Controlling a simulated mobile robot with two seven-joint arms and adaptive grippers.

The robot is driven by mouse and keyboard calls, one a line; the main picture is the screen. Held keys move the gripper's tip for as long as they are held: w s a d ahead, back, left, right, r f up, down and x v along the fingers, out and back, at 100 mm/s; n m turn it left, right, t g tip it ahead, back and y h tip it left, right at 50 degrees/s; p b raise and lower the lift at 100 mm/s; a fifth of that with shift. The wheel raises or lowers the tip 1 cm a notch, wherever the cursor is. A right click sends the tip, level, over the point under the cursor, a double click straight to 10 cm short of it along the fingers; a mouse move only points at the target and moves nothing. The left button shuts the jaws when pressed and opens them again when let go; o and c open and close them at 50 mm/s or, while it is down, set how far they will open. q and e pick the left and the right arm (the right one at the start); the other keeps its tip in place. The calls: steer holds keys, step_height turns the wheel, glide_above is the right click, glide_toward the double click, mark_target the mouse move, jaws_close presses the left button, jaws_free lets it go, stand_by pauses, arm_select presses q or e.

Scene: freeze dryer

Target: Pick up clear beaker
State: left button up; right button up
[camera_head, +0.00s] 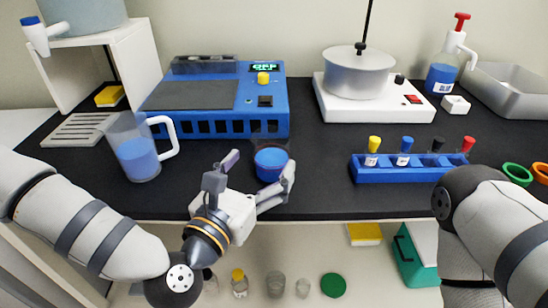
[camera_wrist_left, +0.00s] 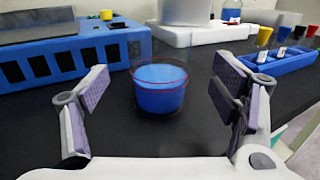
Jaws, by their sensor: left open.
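The clear beaker (camera_head: 270,163) holds blue liquid and stands upright on the black bench, near its front edge. In the left wrist view the beaker (camera_wrist_left: 160,92) is centred between the two finger pads, with a visible gap on each side. A thin red line shows around it at the liquid level. My left gripper (camera_head: 259,168) is open, with one finger on each side of the beaker and nothing held. It also shows open in the left wrist view (camera_wrist_left: 163,84). My right arm is at the right edge, but its gripper is out of view.
A blue freeze dryer unit (camera_head: 270,122) stands just behind the beaker. A handled jug (camera_head: 138,160) of blue liquid stands to the left. A blue rack (camera_head: 400,174) with colour-capped vials and a white hot plate (camera_head: 345,108) with a pot are right. Bench between beaker and rack is clear.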

mark_target(278, 143)
arm_select(q)
steer(key=x, duration=0.5)
steer(key=shift+w+d+f, duration=0.1)
steer(key=shift+w+f, duration=0.2)
steer(key=shift+w, duration=0.1)
steer(key=c, duration=1.5)
steer(key=shift+o, duration=0.2)
steer(key=shift+r, duration=0.1)
